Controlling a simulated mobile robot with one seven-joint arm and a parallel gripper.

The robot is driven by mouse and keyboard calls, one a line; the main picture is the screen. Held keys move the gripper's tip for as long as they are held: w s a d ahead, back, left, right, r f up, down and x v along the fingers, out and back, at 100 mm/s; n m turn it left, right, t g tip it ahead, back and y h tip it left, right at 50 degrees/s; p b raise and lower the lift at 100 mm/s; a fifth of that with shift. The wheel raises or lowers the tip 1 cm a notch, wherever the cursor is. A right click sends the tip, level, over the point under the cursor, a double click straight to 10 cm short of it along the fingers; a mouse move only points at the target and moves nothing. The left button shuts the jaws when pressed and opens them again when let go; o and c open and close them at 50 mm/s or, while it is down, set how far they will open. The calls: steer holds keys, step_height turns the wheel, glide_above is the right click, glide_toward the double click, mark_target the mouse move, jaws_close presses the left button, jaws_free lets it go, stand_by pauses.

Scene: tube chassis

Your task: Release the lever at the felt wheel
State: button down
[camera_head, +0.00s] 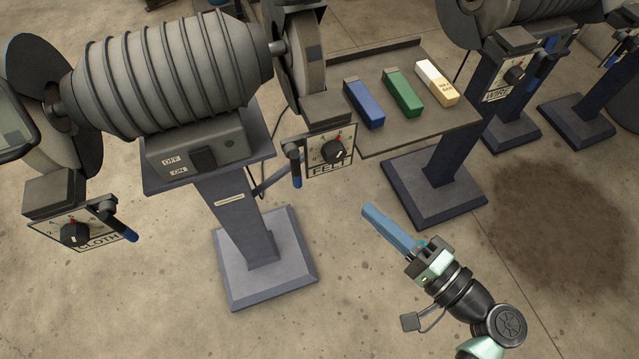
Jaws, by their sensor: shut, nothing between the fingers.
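The felt wheel (308,70) is at the upper middle, on the right end of the grey ribbed motor. Below it is a box with a dial and a plate marked FELT (328,168). A lever with a blue handle (294,168) is on the left side of this box, its handle pointing down. My gripper (368,211) is to the right of and lower in the picture than the lever, apart from it. Its long light-blue fingers point to the upper left and are closed together, with nothing held.
The ribbed motor (165,75) stands on a blue pedestal (245,225). A CLOTH dial box (75,228) with its own blue-handled lever (122,223) is at left. A tray (440,128) holds blue, green and whitish bars. A WIRE box (500,92) is at upper right.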

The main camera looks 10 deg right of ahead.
mark_target(296, 171)
steer(key=w+a, duration=0.6)
steer(key=a, duration=0.2)
steer(key=shift+w+a+p, duration=0.2)
steer(key=shift+a+p, duration=0.05)
steer(key=shift+p, duration=0.2)
